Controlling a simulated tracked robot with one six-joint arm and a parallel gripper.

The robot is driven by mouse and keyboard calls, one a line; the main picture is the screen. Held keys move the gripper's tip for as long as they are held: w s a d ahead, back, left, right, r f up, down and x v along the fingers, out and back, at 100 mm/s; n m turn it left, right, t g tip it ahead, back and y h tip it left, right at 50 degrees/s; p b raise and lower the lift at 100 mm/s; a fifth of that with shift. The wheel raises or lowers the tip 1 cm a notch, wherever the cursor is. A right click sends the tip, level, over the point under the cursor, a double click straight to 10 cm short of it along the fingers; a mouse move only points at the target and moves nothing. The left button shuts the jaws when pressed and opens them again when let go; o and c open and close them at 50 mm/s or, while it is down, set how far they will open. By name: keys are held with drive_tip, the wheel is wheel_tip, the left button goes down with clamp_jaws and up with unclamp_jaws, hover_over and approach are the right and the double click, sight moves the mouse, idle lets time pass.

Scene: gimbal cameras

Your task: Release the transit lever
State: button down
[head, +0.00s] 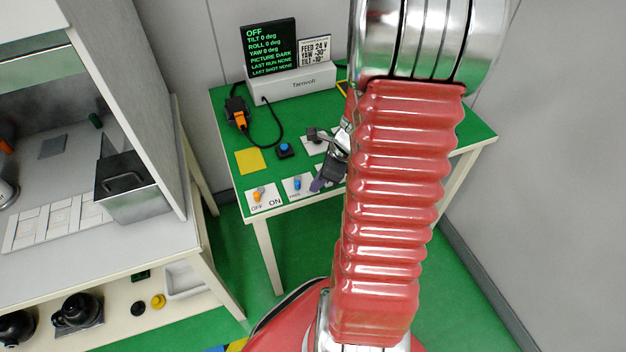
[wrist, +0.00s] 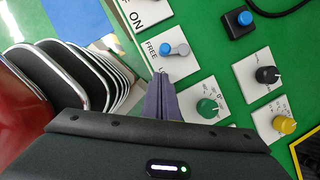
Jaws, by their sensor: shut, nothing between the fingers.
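A small lever with a blue end (wrist: 173,48) sits on a white plate lettered FREE in the wrist view. It also shows in the head view as a blue lever (head: 297,184) on the front part of the green table. The plate's other lettering is hidden or too small to read. My gripper (wrist: 160,78) is shut and empty, its purple fingertips just over the plate's edge beside the lever. I cannot tell whether they touch it. In the head view the gripper (head: 317,185) is right of the lever, partly hidden by my red arm.
An orange switch (head: 258,194) is on the OFF/ON plate to the left. A blue button (wrist: 240,18), green knob (wrist: 207,107), black knob (wrist: 267,74) and yellow knob (wrist: 285,125) stand nearby. The display (head: 270,48) reads OFF and PICTURE DARK. A cable lies behind.

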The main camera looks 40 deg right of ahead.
drive_tip(key=s+v, duration=0.1)
drive_tip(key=v, duration=0.9)
drive_tip(key=shift+s+a, duration=0.35)
drive_tip(key=shift+s, duration=0.05)
drive_tip(key=s+a+r+n+t+h, duration=0.1)
drive_tip(key=a+r+n, duration=0.6)
drive_tip(key=a+n, duration=0.5)
drive_tip(key=s+a+r+n+t+h, duration=0.1)
drive_tip(key=a+r+n, duration=0.7)
drive_tip(key=a+n, duration=0.4)
drive_tip(key=shift+a+r+n+h, duration=0.2)
drive_tip(key=shift+n+h, duration=0.1)
drive_tip(key=shift+n, duration=2.2)
